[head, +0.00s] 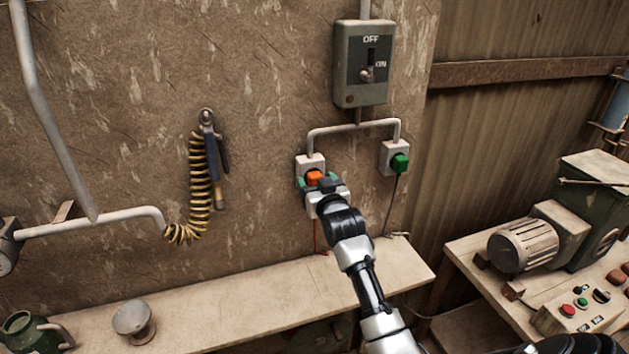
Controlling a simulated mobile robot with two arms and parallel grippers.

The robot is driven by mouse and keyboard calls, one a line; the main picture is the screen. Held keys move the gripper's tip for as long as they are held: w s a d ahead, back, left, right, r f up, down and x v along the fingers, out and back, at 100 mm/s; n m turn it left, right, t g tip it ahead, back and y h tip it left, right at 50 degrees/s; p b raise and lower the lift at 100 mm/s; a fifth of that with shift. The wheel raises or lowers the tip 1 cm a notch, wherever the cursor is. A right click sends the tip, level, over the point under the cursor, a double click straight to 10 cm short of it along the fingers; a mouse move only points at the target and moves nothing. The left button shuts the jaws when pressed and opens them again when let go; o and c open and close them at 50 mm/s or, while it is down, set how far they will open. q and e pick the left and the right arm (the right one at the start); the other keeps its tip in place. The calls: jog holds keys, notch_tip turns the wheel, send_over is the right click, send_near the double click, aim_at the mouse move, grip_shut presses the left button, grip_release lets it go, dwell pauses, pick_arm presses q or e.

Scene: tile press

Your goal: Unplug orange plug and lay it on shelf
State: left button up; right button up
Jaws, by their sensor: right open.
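The orange plug (314,177) sits at the left wall socket (309,160). A red cord hangs below it towards the shelf. My right gripper (318,183) is open at the plug, with its fingers on either side of it; whether they touch it I cannot tell. The gripper hides the plug's lower part. The shelf (240,308) is a pale board along the wall below the sockets. My left gripper is not in view.
A green plug (400,163) sits in the right socket. Above is a grey switch box (361,62). A coiled yellow hose (199,185) hangs left. A motor machine (540,235) stands right.

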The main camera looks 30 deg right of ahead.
dwell(0.6)
grip_shut()
jog(key=shift+p+v, duration=1.85)
jog(key=shift+v, duration=1.15)
